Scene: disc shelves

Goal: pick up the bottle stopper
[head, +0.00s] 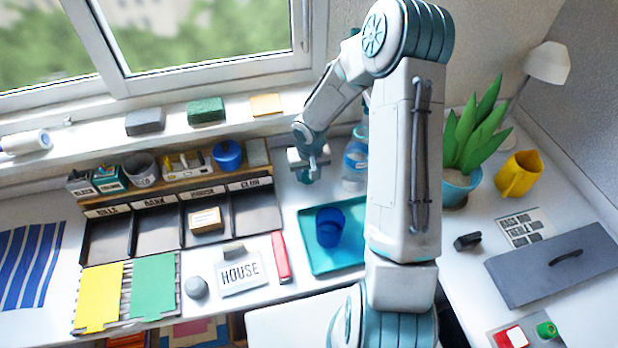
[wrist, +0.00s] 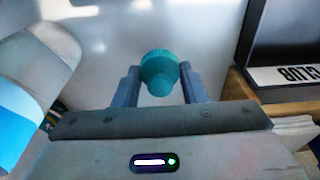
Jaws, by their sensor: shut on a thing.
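The bottle stopper (wrist: 159,70) is a teal, rounded piece in the wrist view. It sits between the two fingers of my gripper (wrist: 158,88), which are shut on it. In the head view my gripper (head: 308,174) is left of the clear bottle with a blue label (head: 355,162), near the right end of the wooden rack. The stopper is too small there to make out clearly. My arm hides part of the bottle's right side.
A teal tray (head: 350,258) with a blue cup (head: 329,227) lies in front of the bottle. The wooden rack (head: 180,190) with labelled compartments stands left. A potted plant (head: 473,140) and yellow mug (head: 519,175) stand right. The window sill runs behind.

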